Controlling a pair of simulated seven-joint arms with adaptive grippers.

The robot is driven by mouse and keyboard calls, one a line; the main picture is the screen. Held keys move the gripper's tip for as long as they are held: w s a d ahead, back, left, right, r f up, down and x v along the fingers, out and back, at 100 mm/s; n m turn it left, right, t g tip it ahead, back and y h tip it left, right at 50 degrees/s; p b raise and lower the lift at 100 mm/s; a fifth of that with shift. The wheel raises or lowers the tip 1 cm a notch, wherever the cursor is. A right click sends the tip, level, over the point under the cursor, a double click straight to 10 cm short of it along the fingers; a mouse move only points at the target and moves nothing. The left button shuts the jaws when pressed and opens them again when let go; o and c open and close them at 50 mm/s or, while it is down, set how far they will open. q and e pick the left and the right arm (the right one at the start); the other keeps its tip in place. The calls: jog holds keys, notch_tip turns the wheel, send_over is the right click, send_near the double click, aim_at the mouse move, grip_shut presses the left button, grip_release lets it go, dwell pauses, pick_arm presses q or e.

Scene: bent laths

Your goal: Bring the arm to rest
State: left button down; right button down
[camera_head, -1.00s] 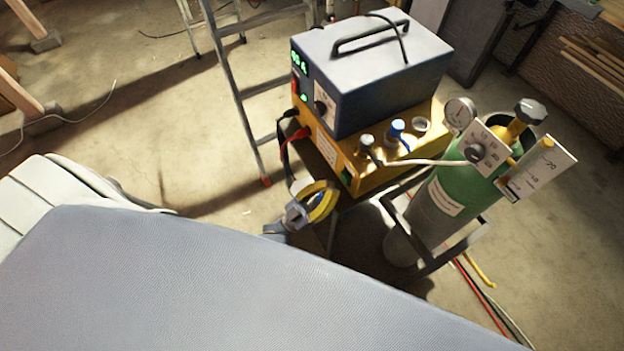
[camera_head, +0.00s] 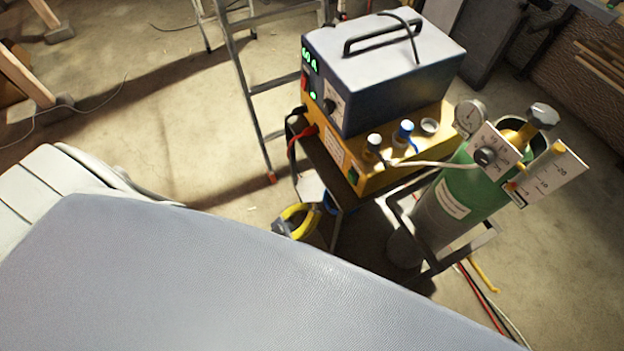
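A small grey and yellow piece (camera_head: 297,219) shows just past the far edge of the large surface, in front of the cart. It looks like the end of my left gripper, partly hidden by that surface. It is too small to tell whether its fingers are open or shut, and I see nothing clearly held. My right gripper is out of view.
A grey-blue grained surface (camera_head: 230,285) fills the foreground, with a pale ribbed shape (camera_head: 50,190) at left. Beyond stand a power unit (camera_head: 385,75) on a yellow box (camera_head: 400,168), a green gas cylinder (camera_head: 470,195) and a ladder (camera_head: 250,110). Floor at left is mostly clear.

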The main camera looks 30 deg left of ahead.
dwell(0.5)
pick_arm(q)
jog(key=w+f+g+y, duration=0.3)
jog(key=f+g+y, duration=0.3)
jog(key=f, duration=1)
jog(key=s+a+f+n+g+y, duration=0.1)
jog(key=s+a+f+g+y, duration=0.15)
jog(key=f, duration=0.45)
jog(key=s+a+f+g+y, duration=0.2)
jog(key=s+a+f+y, duration=0.15)
jog(key=f, duration=0.35)
jog(key=s+a+f+n+g+y, duration=0.1)
jog(key=s+a+f+g+y, duration=0.2)
jog(key=s+f, duration=0.7)
jog(key=s+d+f+n+g, duration=0.1)
jog(key=s+g, duration=0.4)
jog(key=s, duration=1.5)
jog(key=shift+f+g, duration=0.35)
jog(key=shift+f, duration=0.25)
